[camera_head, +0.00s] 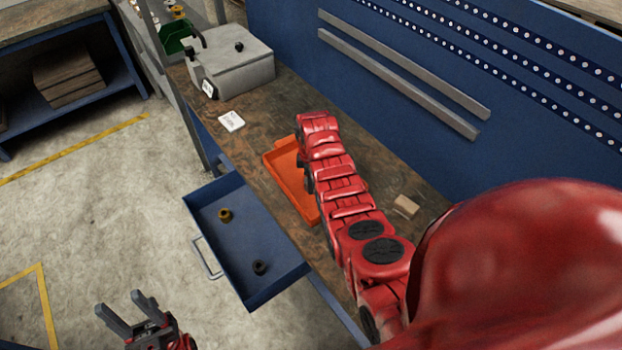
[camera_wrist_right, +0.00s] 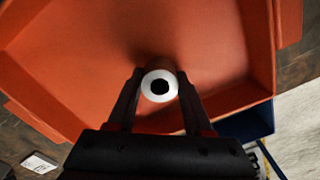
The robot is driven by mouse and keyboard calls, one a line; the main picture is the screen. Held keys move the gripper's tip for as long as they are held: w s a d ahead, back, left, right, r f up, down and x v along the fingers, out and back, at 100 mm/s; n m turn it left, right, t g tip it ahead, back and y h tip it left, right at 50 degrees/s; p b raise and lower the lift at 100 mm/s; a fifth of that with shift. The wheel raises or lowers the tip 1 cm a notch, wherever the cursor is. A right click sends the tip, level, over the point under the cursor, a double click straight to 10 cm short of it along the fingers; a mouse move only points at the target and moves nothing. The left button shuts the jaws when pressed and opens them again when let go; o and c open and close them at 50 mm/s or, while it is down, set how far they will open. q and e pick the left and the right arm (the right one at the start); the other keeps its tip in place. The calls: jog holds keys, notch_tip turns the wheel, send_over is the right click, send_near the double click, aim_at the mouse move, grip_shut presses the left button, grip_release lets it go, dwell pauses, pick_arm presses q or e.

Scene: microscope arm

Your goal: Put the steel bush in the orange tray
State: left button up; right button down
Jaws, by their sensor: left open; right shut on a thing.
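The steel bush (camera_wrist_right: 159,86) is a bright ring with a dark hole, held between the fingertips of my right gripper (camera_wrist_right: 160,88) in the right wrist view. Behind it lies the floor of the orange tray (camera_wrist_right: 215,42); I cannot tell whether the bush touches it. In the head view the orange tray (camera_head: 287,183) is on the bench, partly covered by my red right arm. My right fingers and the bush are hidden there. My left gripper (camera_head: 128,312) is open and empty at the bottom left, over the floor, left of the drawer.
An open blue drawer (camera_head: 238,243) below the bench holds a brass-coloured part (camera_head: 225,215) and a dark ring (camera_head: 260,267). A grey box (camera_head: 235,70), a white card (camera_head: 231,121) and a small tan block (camera_head: 406,206) are on the bench. A blue panel stands behind.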

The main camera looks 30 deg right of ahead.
jog(key=shift+f, duration=0.1)
jog(key=shift+c, duration=1.5)
grip_release()
